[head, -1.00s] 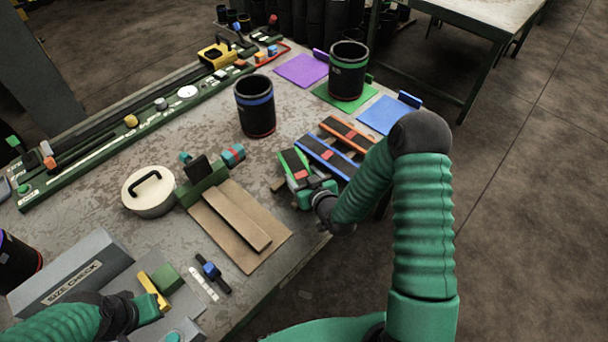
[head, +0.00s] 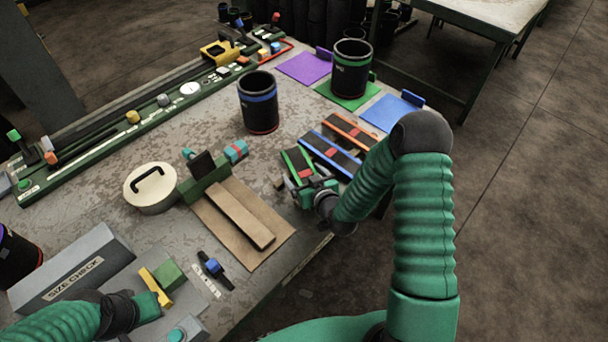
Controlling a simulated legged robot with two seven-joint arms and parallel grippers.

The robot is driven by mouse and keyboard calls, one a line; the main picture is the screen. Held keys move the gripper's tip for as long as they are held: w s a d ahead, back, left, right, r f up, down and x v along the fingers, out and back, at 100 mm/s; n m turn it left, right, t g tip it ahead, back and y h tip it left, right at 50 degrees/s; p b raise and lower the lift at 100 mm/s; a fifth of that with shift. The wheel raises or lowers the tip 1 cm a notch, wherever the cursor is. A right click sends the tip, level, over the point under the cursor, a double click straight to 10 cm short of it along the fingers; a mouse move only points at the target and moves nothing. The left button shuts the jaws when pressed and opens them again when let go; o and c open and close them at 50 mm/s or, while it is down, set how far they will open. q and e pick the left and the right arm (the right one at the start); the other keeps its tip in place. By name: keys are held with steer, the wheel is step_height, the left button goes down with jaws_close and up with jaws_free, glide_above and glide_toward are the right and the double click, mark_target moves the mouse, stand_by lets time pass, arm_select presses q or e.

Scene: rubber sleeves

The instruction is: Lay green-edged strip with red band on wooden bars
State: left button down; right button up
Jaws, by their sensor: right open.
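The green-edged strip (head: 297,161) is dark with a red band, which shows near my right gripper. It lies at the left end of the row, beside a blue-edged strip (head: 330,153) and an orange-edged strip (head: 350,132). A little of a wooden bar (head: 279,183) shows at its left; the rest of the bars is mostly hidden under the strips. My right gripper (head: 307,182) is open at the near end of the green-edged strip, around or just over it. It hides that end. My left gripper (head: 150,299) is low at the left, by a yellow piece; its fingers are unclear.
A black canister with a blue ring (head: 258,103) stands behind the strips. A brown board (head: 225,235) and white round lid (head: 151,187) lie to the left. The grey size-check block (head: 75,270) is near my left arm. The table edge is close to my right gripper.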

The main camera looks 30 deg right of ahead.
steer(key=shift+s+d, duration=0.1)
steer(key=shift+s, duration=0.25)
steer(key=v, duration=0.6)
steer(key=shift+d, duration=0.15)
steer(key=shift+s+r+p, duration=0.7)
steer(key=shift+s+r, duration=0.2)
steer(key=shift+s, duration=0.25)
arm_select(q)
steer(key=w+p+v, duration=0.2)
steer(key=p+v, duration=0.7)
steer(key=v, duration=0.1)
steer(key=shift+d+r+p, duration=0.3)
steer(key=shift+r, duration=0.4)
arm_select(e)
steer(key=s+a+r+g, duration=0.3)
steer(key=s+r+g, duration=0.2)
steer(key=s+r, duration=0.1)
steer(key=s+a+r+g, duration=0.4)
steer(key=s+r+g, duration=0.1)
steer(key=s+r, duration=0.2)
steer(key=shift+a+r+n+y, duration=0.35)
steer(key=shift+n+y, duration=0.05)
